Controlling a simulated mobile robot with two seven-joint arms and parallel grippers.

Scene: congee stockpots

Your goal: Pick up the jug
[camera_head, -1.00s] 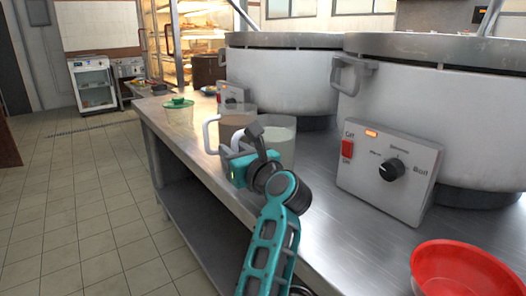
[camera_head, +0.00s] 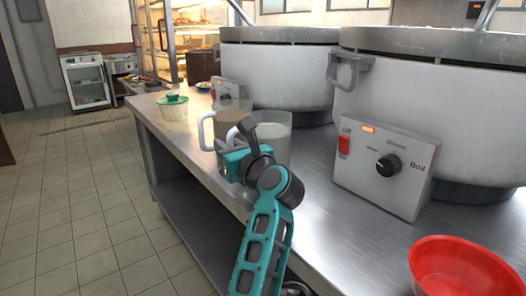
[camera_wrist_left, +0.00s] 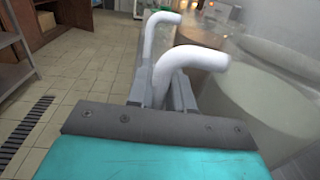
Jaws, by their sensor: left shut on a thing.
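A clear jug of whitish liquid (camera_head: 276,134) stands on the steel counter (camera_head: 315,205). A second clear jug with brown contents (camera_head: 232,112) and a white handle stands just behind it. My left gripper (camera_head: 246,132) is at the handle side of the front jug. In the left wrist view, the gripper fingers (camera_wrist_left: 162,92) are shut on the near white handle (camera_wrist_left: 188,60). The other jug's white handle (camera_wrist_left: 152,32) shows beyond it. The arm hides part of the front jug in the head view. My right gripper is not in view.
Two large stockpots (camera_head: 278,75) (camera_head: 425,110) stand behind the jugs, with control boxes (camera_head: 385,165) in front. A red bowl (camera_head: 462,270) sits at the near right. A green-lidded container (camera_head: 173,108) stands farther left. The floor left of the counter is clear.

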